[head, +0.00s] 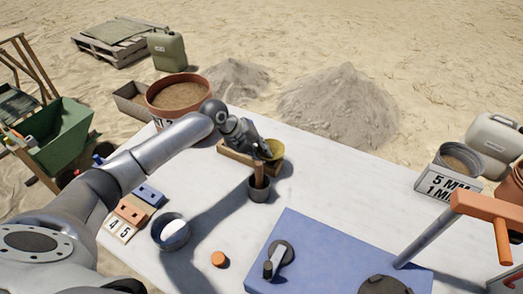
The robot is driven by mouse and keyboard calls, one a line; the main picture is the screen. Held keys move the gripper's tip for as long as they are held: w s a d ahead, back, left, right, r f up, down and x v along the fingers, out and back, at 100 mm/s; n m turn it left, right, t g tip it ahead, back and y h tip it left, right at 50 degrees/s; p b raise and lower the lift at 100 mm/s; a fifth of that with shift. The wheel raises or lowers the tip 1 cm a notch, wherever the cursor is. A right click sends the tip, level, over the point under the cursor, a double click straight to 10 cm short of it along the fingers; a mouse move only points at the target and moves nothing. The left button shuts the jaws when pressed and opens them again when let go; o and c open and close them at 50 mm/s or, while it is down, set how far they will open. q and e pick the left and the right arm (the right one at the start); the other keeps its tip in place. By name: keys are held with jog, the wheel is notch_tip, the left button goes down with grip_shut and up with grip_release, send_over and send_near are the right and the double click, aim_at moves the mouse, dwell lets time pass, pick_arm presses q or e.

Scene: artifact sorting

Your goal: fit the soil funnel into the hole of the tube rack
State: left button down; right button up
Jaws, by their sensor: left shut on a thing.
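My left gripper (262,151) is shut on the yellow soil funnel (275,149), at its near left side. The funnel is at the right end of the light wooden tube rack (234,156). My gripper and arm hide part of the rack and its hole. I cannot tell whether the funnel's stem is in the hole or above it. My right gripper is not in view.
A dark cup (259,194) with a brown upright handle in it stands just in front of the funnel. A grey bowl (170,232), an orange cap (218,259) and a blue case (312,262) are nearer. The white table (345,178) is clear to the rack's right.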

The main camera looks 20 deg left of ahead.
pick_arm(q)
jog(key=shift+f, duration=0.25)
jog(key=c, duration=1.3)
grip_release()
jog(key=shift+c, duration=0.2)
jog(key=v, duration=1.2)
